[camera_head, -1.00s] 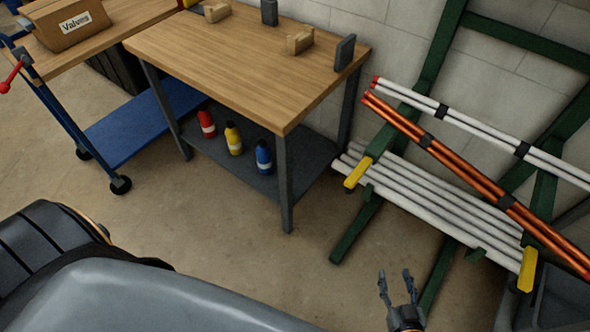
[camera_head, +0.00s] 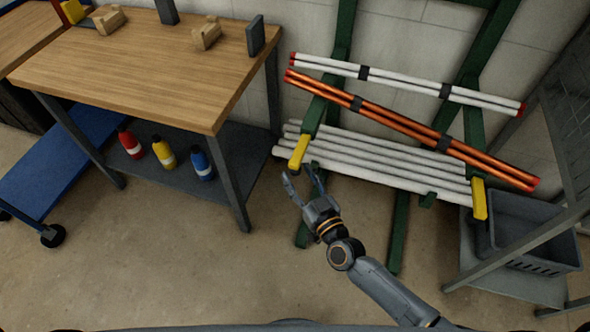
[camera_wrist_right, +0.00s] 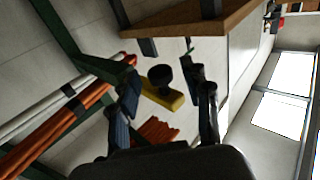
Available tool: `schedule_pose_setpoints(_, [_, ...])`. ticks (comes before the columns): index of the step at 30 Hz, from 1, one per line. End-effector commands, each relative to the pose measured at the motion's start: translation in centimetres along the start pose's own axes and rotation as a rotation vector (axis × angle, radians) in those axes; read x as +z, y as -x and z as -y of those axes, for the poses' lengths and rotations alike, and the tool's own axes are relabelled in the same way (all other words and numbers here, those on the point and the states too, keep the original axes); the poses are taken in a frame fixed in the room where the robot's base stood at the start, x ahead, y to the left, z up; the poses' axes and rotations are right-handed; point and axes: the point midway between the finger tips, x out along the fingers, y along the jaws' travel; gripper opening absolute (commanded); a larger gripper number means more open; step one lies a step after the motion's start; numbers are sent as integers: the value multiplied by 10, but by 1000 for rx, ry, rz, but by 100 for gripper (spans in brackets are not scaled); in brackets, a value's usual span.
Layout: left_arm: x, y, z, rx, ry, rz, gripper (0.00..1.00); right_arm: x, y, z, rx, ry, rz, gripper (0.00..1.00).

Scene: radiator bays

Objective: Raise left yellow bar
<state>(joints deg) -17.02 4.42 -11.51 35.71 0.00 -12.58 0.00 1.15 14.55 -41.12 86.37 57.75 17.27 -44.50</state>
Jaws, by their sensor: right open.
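The left yellow bar (camera_head: 299,152) is a short yellow piece on the left green upright of the rack, at the left end of the white pipes. In the right wrist view the yellow bar (camera_wrist_right: 168,98) shows between my two fingers, partly behind a dark round part (camera_wrist_right: 160,76). My right gripper (camera_head: 303,175) is open, just below the bar in the head view, with nothing held. I cannot tell whether it touches the bar. My left gripper is not in view.
White pipes (camera_head: 375,160) lie on the rack, with orange pipes (camera_head: 410,130) sloping above them. The right yellow bar (camera_head: 479,198) is at their right end. A wooden-topped workbench (camera_head: 140,65) stands to the left, a grey crate (camera_head: 535,235) to the right.

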Motion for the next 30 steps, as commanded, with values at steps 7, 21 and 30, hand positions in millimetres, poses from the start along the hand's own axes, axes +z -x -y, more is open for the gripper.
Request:
schedule_pose_setpoints(7, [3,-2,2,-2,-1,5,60,1,-22,0,1,1,1,48])
schedule_pose_setpoints(21, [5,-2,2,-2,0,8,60,1,-24,0,0,0,1,14])
schedule_pose_setpoints(30, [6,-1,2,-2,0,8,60,0,-24,0,0,-1,2,0])
